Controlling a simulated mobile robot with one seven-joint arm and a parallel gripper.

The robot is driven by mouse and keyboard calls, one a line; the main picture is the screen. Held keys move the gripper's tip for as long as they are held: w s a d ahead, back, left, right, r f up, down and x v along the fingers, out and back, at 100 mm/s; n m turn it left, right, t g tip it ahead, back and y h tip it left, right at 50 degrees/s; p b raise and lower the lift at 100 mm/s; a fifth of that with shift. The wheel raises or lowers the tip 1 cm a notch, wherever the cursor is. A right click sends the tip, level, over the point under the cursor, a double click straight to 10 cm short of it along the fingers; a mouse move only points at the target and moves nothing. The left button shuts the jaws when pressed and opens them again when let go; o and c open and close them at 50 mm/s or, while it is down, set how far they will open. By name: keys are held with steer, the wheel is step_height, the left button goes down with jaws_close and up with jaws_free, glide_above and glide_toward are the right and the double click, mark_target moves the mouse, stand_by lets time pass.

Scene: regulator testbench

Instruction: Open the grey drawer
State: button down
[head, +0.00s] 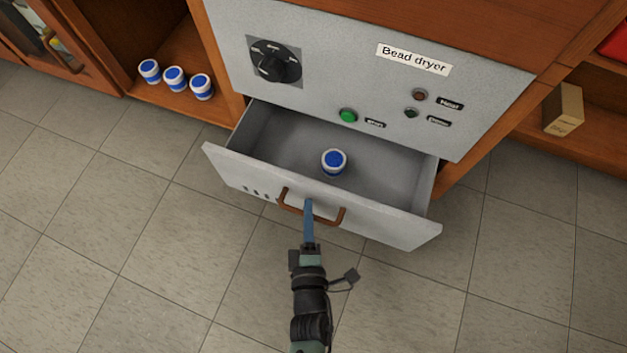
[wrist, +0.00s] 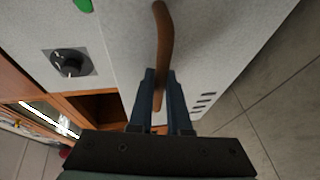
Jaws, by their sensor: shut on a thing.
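The grey drawer (head: 400,228) is pulled well out of the front of the bead dryer in the head view. A blue and white jar (head: 334,162) stands inside it on the drawer floor. The brown bar handle (head: 334,217) is on the drawer front. My gripper (head: 308,204) comes from below and is shut on this handle. In the wrist view the fingers of my gripper (wrist: 160,95) close around the handle (wrist: 163,45). The fingertips at the handle are small in the head view.
The grey panel (head: 330,60) above the drawer carries a black dial (head: 275,62) and a green button (head: 348,115). Several jars (head: 174,78) stand on a wooden shelf at left. A small box (head: 563,109) stands on a shelf at right. The tiled floor (head: 160,230) in front is clear.

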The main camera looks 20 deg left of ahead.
steer(key=s, duration=0.9)
steer(key=shift+s+a+p, duration=0.15)
steer(key=shift+s+p, duration=0.05)
steer(key=shift+p, duration=0.1)
steer(key=c, duration=0.9)
jaws_free()
steer(key=shift+o, duration=0.2)
steer(key=p+v, duration=0.4)
steer(key=v, duration=0.9)
steer(key=shift+p, duration=0.35)
